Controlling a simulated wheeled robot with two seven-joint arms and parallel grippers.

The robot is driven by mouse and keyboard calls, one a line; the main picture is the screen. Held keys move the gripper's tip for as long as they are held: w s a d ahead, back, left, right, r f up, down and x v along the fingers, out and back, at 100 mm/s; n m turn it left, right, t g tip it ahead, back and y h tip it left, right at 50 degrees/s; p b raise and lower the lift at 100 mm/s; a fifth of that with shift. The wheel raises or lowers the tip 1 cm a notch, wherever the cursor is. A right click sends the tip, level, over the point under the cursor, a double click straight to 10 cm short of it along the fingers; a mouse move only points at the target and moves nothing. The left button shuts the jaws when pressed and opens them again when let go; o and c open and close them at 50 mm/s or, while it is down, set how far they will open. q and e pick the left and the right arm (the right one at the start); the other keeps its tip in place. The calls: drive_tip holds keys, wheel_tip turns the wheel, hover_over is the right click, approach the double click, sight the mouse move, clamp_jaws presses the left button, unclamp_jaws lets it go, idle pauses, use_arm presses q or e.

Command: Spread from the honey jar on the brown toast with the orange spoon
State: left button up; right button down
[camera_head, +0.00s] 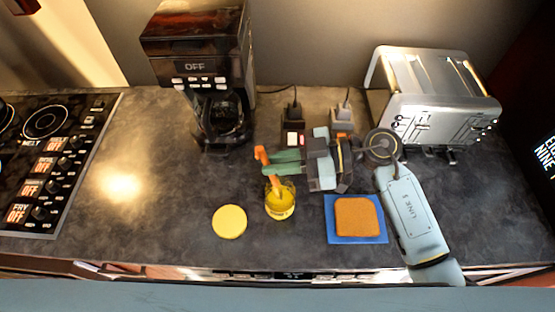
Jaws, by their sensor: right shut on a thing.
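The honey jar (280,204) is a small glass with yellow contents, standing on the dark counter in the middle. The orange spoon (263,158) is upright and slightly tilted, its lower end inside the jar. My right gripper (272,164), with green fingers, reaches in from the right and is shut on the spoon just above the jar. The brown toast (357,217) lies flat on a blue square (334,232) to the right of the jar. My left gripper is not in view.
A yellow round disc (229,221) lies left of the jar. A black coffee maker (201,70) stands behind it, and a silver toaster (430,95) stands at the back right. A stove (45,160) is at the left. The counter between stove and disc is clear.

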drive_tip(key=shift+r+p, duration=1.1)
drive_tip(key=shift+p, duration=0.25)
drive_tip(key=shift+r+p, duration=0.75)
drive_tip(key=shift+r, duration=1.15)
drive_tip(key=shift+d+f, duration=0.1)
drive_tip(key=h+b, duration=0.4)
drive_tip(key=b, duration=0.6)
approach(266, 153)
drive_tip(key=s+d+f, duration=0.5)
drive_tip(key=d+f, duration=0.1)
drive_tip(key=shift+s+t, duration=0.25)
drive_tip(key=shift+t, duration=0.05)
